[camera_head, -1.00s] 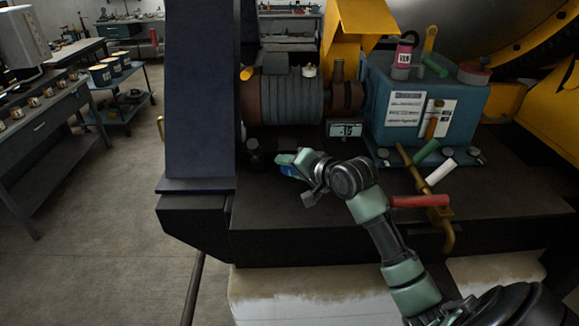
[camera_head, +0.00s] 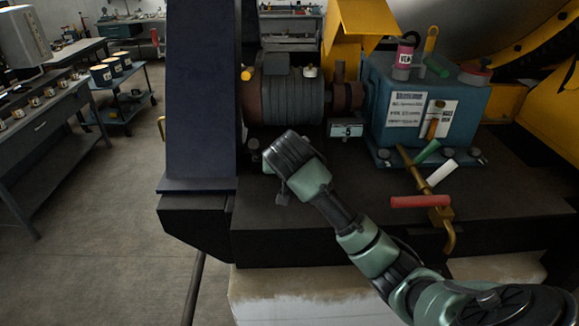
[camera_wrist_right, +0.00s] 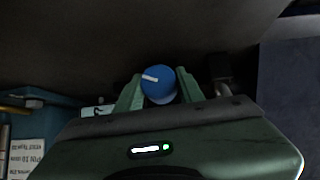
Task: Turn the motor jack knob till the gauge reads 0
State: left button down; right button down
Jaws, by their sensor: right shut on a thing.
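The motor jack knob is a round blue knob (camera_wrist_right: 157,78) with a white mark on its top, in the right wrist view. My right gripper (camera_wrist_right: 160,91) is shut on it, with one green finger at each side. In the head view my right wrist hides the knob and the fingers, in front of the ribbed motor (camera_head: 290,97). The small gauge (camera_head: 346,130) stands right of the motor, below its shaft end. It shows a 5; I cannot make out a sign for sure. My left gripper is out of view.
A teal gearbox (camera_head: 388,138) with labels stands right of the gauge. A brass pipe with red (camera_head: 420,201), white and green handles lies at the front right of the dark base (camera_head: 500,205). A dark blue upright (camera_head: 199,100) stands left of the motor.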

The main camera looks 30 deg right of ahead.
jog(key=n+g+h, duration=0.1)
jog(key=n+h, duration=0.1)
jog(key=h, duration=0.1)
jog(key=shift+f+g, duration=0.1)
jog(key=shift+g, duration=0.2)
dwell(0.4)
jog(key=c, duration=1.3)
grip_release()
jog(key=shift+o, duration=0.6)
jog(key=shift+d, duration=0.1)
